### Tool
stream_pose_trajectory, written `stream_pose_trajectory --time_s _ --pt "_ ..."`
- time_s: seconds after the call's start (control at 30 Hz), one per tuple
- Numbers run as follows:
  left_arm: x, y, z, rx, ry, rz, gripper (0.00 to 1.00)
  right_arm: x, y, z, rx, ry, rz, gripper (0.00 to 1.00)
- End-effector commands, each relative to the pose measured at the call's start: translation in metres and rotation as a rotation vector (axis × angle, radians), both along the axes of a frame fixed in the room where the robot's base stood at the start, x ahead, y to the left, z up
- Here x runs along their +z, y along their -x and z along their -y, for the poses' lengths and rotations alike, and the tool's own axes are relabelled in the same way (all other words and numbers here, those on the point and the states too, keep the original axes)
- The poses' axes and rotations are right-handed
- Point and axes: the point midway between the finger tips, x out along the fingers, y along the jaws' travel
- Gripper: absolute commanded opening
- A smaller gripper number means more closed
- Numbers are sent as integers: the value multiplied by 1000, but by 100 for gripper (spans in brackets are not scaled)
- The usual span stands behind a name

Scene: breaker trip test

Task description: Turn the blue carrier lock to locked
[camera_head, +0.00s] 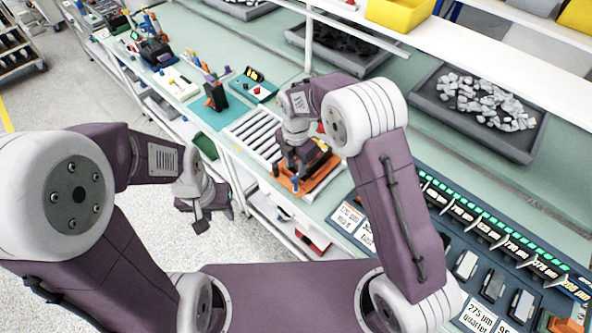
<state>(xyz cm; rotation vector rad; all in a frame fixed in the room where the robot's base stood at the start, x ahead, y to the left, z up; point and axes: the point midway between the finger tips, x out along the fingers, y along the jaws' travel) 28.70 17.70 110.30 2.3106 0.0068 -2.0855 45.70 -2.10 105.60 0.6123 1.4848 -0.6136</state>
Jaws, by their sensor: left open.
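An orange carrier (322,179) sits on the bench just past the end of a roller conveyor, with dark and yellow parts on it. A small blue piece (295,184), which looks like the blue carrier lock, shows at its near left side; its setting is too small to read. My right gripper (289,174) reaches down over the carrier, close to the blue piece, and hides part of it. I cannot tell whether its fingers touch anything. My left gripper (212,211) is open and empty, off the bench's front edge above the floor.
The roller conveyor (252,131) lies left of the carrier. White label cards (347,216) and a rack with lit green strips (470,207) are to the right. A dark tray of grey pieces (450,118) stands behind. A teal fixture (252,86) stands further left.

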Motion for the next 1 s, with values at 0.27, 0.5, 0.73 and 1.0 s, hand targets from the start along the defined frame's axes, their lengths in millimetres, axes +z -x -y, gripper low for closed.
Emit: stream_pose_trajectory --time_s 0.27,0.5,0.73,1.0 --pt "13 0 0 0 0 1 42 -42 0 0 -1 0 0 35" --pt "13 0 0 0 0 1 42 -48 0 0 -1 -1 2 35" --pt "13 0 0 0 0 1 42 -48 0 0 -1 -1 2 0" --pt "13 0 0 0 0 1 42 -48 0 0 -16 -1 2 0"
